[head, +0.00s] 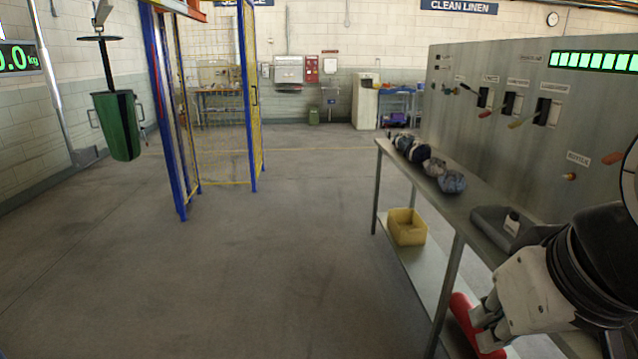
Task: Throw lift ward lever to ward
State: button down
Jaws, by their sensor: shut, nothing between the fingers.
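The grey control panel (450,130) stands at the right. It carries several levers in dark slots: one with a dark handle (468,88), one with a red handle (485,114), and one with a pale yellow handle (517,123). Lower right are an orange-red handle (612,158) and a small orange knob (570,177). The labels are too small to read, so I cannot tell which lever is the lift ward one. My gripper (484,328) is low at the bottom right, by the bench edge, partly hidden by its own body, shut and empty, apart from the levers.
A metal bench (480,215) before the panel bears several dark and grey bundles (452,182) and a grey bin (497,228). A yellow bin (407,227) is on its lower shelf. A green bucket (117,125) hangs left, near a blue-framed cage (254,100). The middle floor is clear.

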aim_at(464, 85)
jog(key=i, duration=1.9)
jog(key=i+j, duration=0.1)
jog(key=i, duration=0.5)
jog(key=i+z, duration=0.1)
jog(key=i, duration=0.5)
jog(key=i+j, duration=0.2)
jog(key=i, duration=0.45)
jog(key=i+j+z, duration=0.1)
jog(key=i+z, duration=0.3)
jog(key=i+j+z, duration=0.6)
jog(key=i+z, duration=0.15)
